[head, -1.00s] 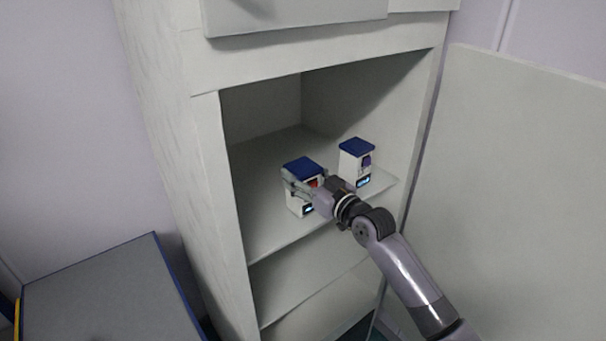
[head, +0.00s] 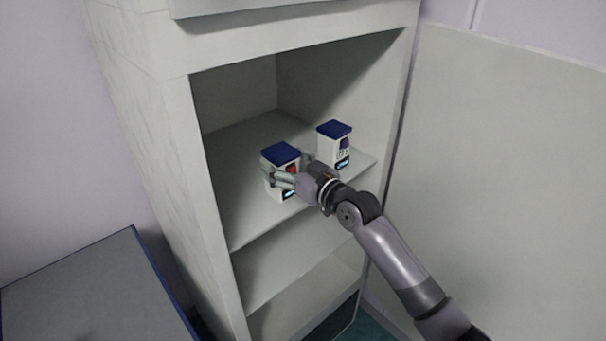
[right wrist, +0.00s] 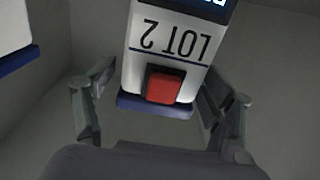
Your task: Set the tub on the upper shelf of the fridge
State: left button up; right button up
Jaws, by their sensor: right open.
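A white tub with a blue lid and a red patch (head: 282,171) stands upright on the upper shelf (head: 247,208) of the open fridge, near its front. In the right wrist view the tub (right wrist: 165,55) appears upside down, with "LOT 2" on its face. My right gripper (head: 275,178) is at the tub, one finger to each side. In the right wrist view its open fingers (right wrist: 160,90) show gaps to the tub's sides. My left gripper is not in view.
A second blue-lidded white tub (head: 334,146) stands just right and further back on the same shelf. A lower shelf (head: 290,268) looks empty. The fridge door (head: 500,170) stands open at right. A grey, blue-edged surface (head: 95,290) is at lower left.

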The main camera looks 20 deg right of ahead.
jog(key=b+v, duration=0.2)
jog(key=v, duration=0.8)
jog(key=shift+s, duration=0.3)
jog(key=shift+d, duration=0.15)
jog(key=w+d+f+m+g+h, duration=0.1)
jog(key=d+f+h, duration=0.1)
jog(key=f, duration=0.7)
jog(key=w+d+f+m+g+h, duration=0.1)
jog(key=d+f+m+g, duration=0.15)
jog(key=f, duration=0.75)
jog(key=s+d+f+g+h, duration=0.15)
jog(key=s+f, duration=0.25)
jog(key=f, duration=0.8)
jog(key=s+d+f+g+h, duration=0.15)
jog(key=s+f, duration=0.35)
jog(key=f, duration=0.6)
jog(key=s+a+f+g, duration=0.2)
jog(key=s+f+g, duration=0.1)
jog(key=s+f, duration=0.85)
jog(key=s+a+f+g, duration=0.2)
jog(key=s+f, duration=0.3)
jog(key=s, duration=0.5)
jog(key=s+a+f+n+g, duration=0.1)
jog(key=s+f, duration=0.4)
jog(key=s, duration=0.5)
jog(key=s+a+f+g, duration=0.3)
jog(key=s+f, duration=0.3)
jog(key=s, duration=0.4)
jog(key=shift+s+n, duration=0.35)
jog(key=shift+s, duration=0.05)
